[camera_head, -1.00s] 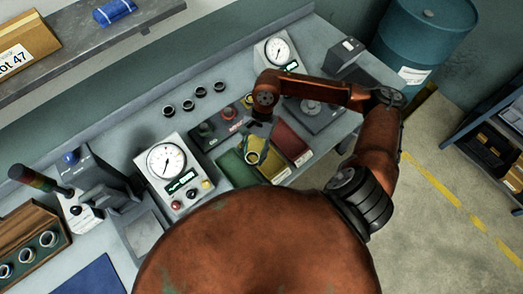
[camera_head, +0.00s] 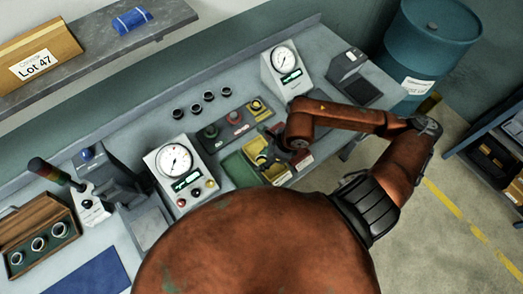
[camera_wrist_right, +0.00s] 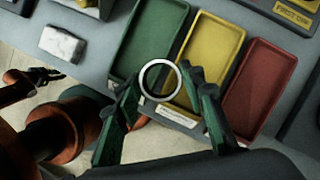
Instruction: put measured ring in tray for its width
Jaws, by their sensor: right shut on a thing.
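My right gripper (camera_wrist_right: 160,84) is shut on a pale metal ring (camera_wrist_right: 142,82), held between its green fingertips. In the wrist view the ring overlaps the gap between the green tray (camera_wrist_right: 150,40) and the yellow tray (camera_wrist_right: 212,50), near their front ends. Its height above them is hard to tell. The red tray (camera_wrist_right: 257,85) is to the right. All three trays look empty there. In the head view my right arm partly covers the trays, and the ring cannot be made out. A dark gripper, apparently my left one (camera_wrist_right: 30,80), shows at the left of the wrist view.
Dial gauges stand left (camera_head: 174,160) and right (camera_head: 283,62) of the trays. Several dark rings (camera_head: 202,102) lie behind them. A wooden box (camera_head: 40,238) with rings is at far left. A white block (camera_wrist_right: 62,43) lies left of the green tray.

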